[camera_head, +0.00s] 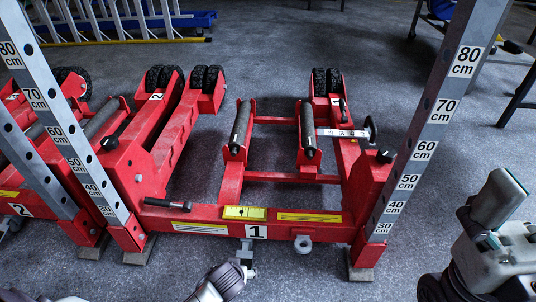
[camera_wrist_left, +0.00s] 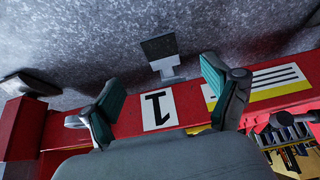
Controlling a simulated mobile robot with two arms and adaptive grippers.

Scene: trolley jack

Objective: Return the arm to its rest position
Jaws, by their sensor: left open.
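My left arm's end shows at the bottom middle of the head view, as a pale wrist part (camera_head: 224,280) in front of the jack's front beam. In the left wrist view my left gripper (camera_wrist_left: 160,70) is open, with its two teal-padded fingers apart and nothing between them that it grips. The white label "1" (camera_wrist_left: 159,109) on the red beam lies behind the gap. My right arm's end (camera_head: 492,235) is at the lower right of the head view, grey and partly cut off; its jaw state is unclear.
The red trolley jack (camera_head: 300,216) spans the middle, with rollers and black wheels. Grey measuring posts (camera_head: 432,125) stand upright on both sides. A grey bracket (camera_wrist_left: 160,48) sticks out below the label. A second red jack (camera_head: 20,195) is at left.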

